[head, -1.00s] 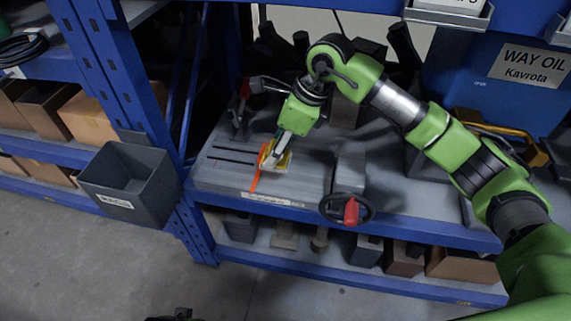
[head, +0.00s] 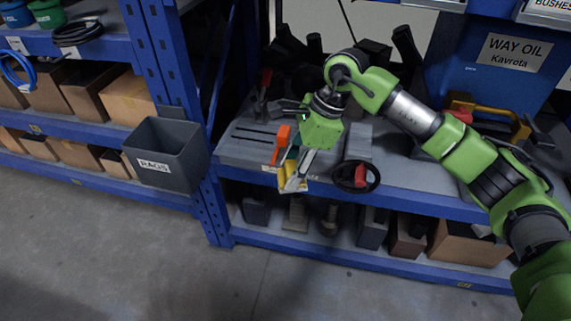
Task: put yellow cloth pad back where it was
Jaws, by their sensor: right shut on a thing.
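The yellow cloth pad (head: 284,184) hangs folded in my right gripper (head: 295,183), just in front of the front edge of the grey worktop (head: 243,150). My right gripper is shut on it and points down. The fingers hide part of the pad. A grey bin labelled RAGS (head: 166,150) is mounted on the blue rack to the left of the gripper, well apart from the pad. My left gripper is not in view.
An orange-handled tool (head: 281,142) lies on the worktop just behind the gripper. A handwheel with a red grip (head: 357,176) is close to the right. Blue rack uprights (head: 213,205) stand between worktop and bin. The floor (head: 190,255) in front is clear.

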